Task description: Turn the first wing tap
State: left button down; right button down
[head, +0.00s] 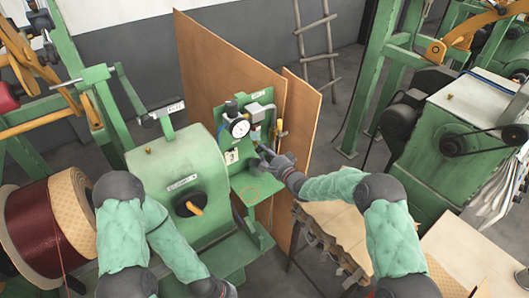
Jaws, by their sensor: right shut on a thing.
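A green panel (263,97) stands upright in the middle, with a round white gauge (239,128) and small fittings. My right gripper (264,153) is at the lower right part of this panel, below and to the right of the gauge. It is shut on a small part there, which appears to be the wing tap. The fingers hide most of that part, so its angle cannot be told. My left arm runs down to the bottom edge, with its wrist at the edge and its gripper out of view.
A reel of dark red wire (38,228) is at far left. Brown boards (222,70) stand behind the panel. A green machine (460,110) is at right. Grey floor shows between.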

jog(key=shift+w+d+r+n+b, duration=0.1)
jog(key=shift+n+b, duration=4.2)
jog(key=shift+n, duration=0.15)
jog(key=shift+d+n+b, duration=0.1)
jog(key=shift+n+b, duration=4.2)
jog(key=shift+n, duration=0.15)
jog(key=c, duration=1.1)
grip_release()
jog(key=shift+r, duration=0.1)
